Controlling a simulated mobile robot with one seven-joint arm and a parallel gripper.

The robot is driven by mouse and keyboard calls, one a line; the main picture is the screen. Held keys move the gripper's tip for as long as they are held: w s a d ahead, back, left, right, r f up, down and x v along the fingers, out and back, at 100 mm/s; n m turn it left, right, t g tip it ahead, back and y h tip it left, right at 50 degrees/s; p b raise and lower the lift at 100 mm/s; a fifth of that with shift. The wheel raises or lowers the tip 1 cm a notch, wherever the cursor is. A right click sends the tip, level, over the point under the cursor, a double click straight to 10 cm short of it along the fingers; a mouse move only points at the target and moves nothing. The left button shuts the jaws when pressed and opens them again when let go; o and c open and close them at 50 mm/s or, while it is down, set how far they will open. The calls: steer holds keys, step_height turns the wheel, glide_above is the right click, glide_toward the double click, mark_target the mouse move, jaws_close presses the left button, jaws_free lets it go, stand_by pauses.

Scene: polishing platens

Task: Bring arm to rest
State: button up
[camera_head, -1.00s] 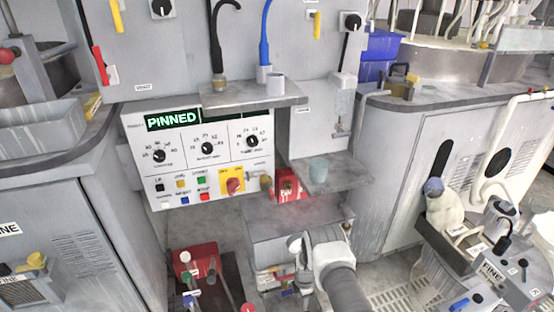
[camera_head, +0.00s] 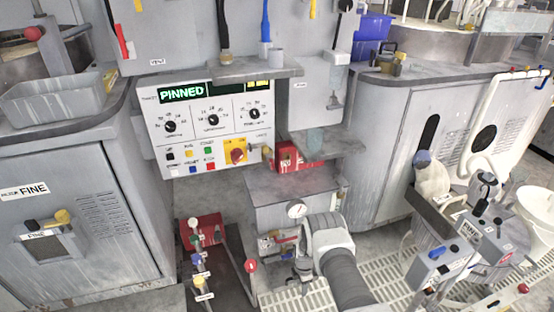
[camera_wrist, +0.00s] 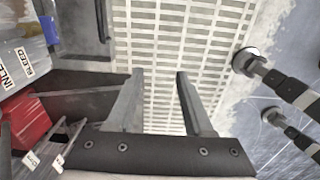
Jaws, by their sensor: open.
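My gripper (camera_wrist: 159,76) shows in the wrist view with its two dark grey fingers spread apart. Nothing is between the fingers, and the white grated floor (camera_wrist: 180,30) lies beyond them. In the head view my arm, white with a grey ribbed section, reaches up from the bottom edge, right of centre. My gripper's fingers cannot be made out in the head view.
A control panel (camera_head: 207,140) reading PINNED is ahead, with a grey shelf (camera_head: 218,77) above it. A grey cabinet (camera_head: 75,215) stands left, another (camera_head: 385,160) right. A red box (camera_head: 288,155) sits near the centre. In the wrist view, a grey bin (camera_wrist: 85,97) is close at left.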

steer(key=w+r+m+t, duration=0.1)
steer(key=w+r+m, duration=0.3)
steer(key=r, duration=1.3)
steer(key=w+r+m+t, duration=0.1)
steer(key=w+r+m, duration=0.2)
steer(key=r, duration=1.5)
steer(key=s+d+r+m+t, duration=0.1)
steer(key=s+r+m, duration=0.3)
steer(key=r, duration=0.5)
steer(key=s+d+r+m, duration=0.1)
steer(key=s+r, duration=0.6)
steer(key=r, duration=0.2)
steer(key=s+d+r+m+t, duration=0.1)
steer(key=s+r+m, duration=0.3)
steer(key=r, duration=0.5)
steer(key=s+d+r+m+t+p, duration=0.1)
steer(key=s+r+m, duration=0.2)
steer(key=s, duration=0.8)
steer(key=s+d+r+m+t, duration=0.1)
steer(key=s+r+m, duration=0.2)
steer(key=s, duration=0.8)
step_height(320, 180, up, 17)
steer(key=p, duration=1.8)
steer(key=shift+n, duration=0.3)
steer(key=shift+w+a, duration=0.1)
steer(key=shift+a, duration=0.15)
